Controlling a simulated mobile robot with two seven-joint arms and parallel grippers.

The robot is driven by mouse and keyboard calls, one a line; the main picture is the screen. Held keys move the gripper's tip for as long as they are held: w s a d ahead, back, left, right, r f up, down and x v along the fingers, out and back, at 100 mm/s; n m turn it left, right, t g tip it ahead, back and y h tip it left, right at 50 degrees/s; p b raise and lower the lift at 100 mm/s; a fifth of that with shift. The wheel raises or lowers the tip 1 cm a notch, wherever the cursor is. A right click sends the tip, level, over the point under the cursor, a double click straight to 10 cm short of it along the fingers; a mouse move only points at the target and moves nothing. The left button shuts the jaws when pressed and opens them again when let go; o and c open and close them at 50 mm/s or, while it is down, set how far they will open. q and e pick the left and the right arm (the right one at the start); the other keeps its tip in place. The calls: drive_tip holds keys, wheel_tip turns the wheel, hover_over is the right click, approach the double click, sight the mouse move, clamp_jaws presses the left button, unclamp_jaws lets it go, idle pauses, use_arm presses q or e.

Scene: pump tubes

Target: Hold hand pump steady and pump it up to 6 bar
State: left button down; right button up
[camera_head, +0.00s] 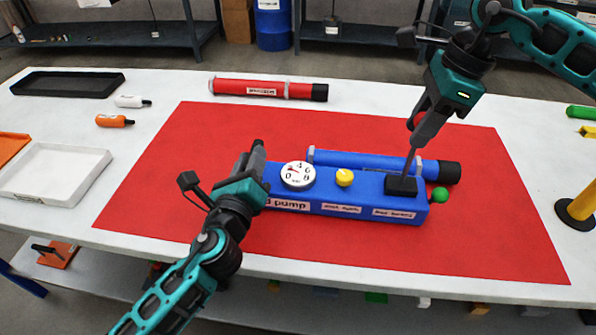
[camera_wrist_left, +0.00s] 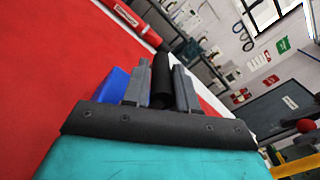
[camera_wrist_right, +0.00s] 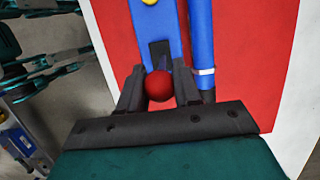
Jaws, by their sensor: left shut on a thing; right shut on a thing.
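The blue hand pump (camera_head: 345,195) lies on the red mat (camera_head: 480,240). On top are a round white gauge (camera_head: 298,174), a yellow knob (camera_head: 344,177) and a black lever base (camera_head: 400,185). The gauge needle points to the upper left, but its exact value is too small to read. My left gripper (camera_head: 256,160) is shut on the black handle (camera_wrist_left: 162,80) at the pump's left end.
A blue tube (camera_head: 385,163) with a black end lies behind the pump; a red tube (camera_head: 262,89) lies farther back. A green ball (camera_head: 440,194) sits at the pump's right end. A white tray (camera_head: 55,172) and black tray (camera_head: 68,83) are at left. The front mat is clear.

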drive_tip(key=shift+w+a+h, duration=0.1)
drive_tip(key=shift+a+h, duration=0.7)
drive_tip(key=shift+a, duration=0.2)
drive_tip(key=shift+a+f+h, duration=0.1)
drive_tip(key=shift+a+h, duration=0.15)
drive_tip(key=shift+h, duration=0.05)
drive_tip(key=shift+f, duration=0.2)
idle(0.4)
drive_tip(key=shift+d, duration=0.1)
drive_tip(key=shift+d+y, duration=0.8)
drive_tip(key=shift+d, duration=0.05)
drive_tip(key=shift+d+f, duration=0.1)
